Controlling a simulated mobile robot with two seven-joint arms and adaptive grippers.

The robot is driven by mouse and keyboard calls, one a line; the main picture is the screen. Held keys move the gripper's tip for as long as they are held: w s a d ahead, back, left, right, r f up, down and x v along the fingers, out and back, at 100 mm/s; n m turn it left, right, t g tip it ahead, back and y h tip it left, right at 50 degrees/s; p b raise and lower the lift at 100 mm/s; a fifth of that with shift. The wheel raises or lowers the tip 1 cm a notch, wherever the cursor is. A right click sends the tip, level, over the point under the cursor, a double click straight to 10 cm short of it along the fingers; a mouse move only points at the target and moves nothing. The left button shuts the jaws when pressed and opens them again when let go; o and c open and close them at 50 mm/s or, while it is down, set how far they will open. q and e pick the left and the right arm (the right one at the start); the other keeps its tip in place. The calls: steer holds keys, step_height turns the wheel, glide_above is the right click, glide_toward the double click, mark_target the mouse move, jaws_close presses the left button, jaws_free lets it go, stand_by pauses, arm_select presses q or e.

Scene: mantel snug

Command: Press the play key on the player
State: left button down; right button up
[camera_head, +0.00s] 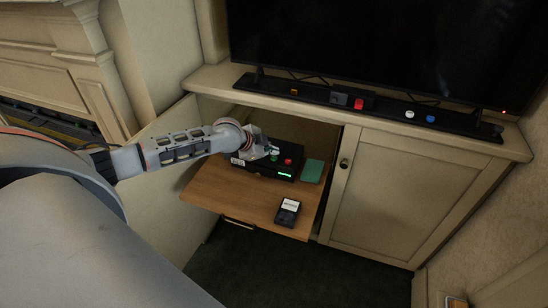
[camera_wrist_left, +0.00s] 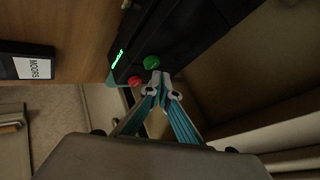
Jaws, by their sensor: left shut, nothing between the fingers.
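The player (camera_head: 262,167) is a black box on the pulled-out wooden shelf of the cabinet. It has a green key (camera_head: 275,152), a red key (camera_head: 288,161) and a lit green display (camera_head: 285,175). In the left wrist view the player (camera_wrist_left: 190,35) shows with the green key (camera_wrist_left: 151,62), the red key (camera_wrist_left: 134,81) and the display (camera_wrist_left: 117,58). My left gripper (camera_head: 270,151) is shut and empty over the player. Its fingertips (camera_wrist_left: 160,75) are right by the green key; I cannot tell whether they touch it. My right gripper is not in view.
A dark labelled cassette (camera_head: 288,212) lies on the shelf (camera_head: 230,200) in front of the player. A flat green item (camera_head: 312,171) lies right of the player. Above are the cabinet top, a television (camera_head: 400,50) and a dark bar (camera_head: 380,107) with small coloured objects.

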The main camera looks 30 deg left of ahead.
mark_target(273, 158)
arm_select(q)
steer(key=shift+f, duration=0.3)
steer(key=shift+f, duration=0.4)
stand_by(0.6)
stand_by(0.4)
steer(key=shift+r+p, duration=0.75)
steer(key=shift+r, duration=0.1)
steer(key=shift+r+p, duration=0.7)
steer(key=shift+r, duration=0.2)
step_height(273, 158, up, 3)
steer(key=p, duration=0.3)
steer(key=shift+r, duration=0.15)
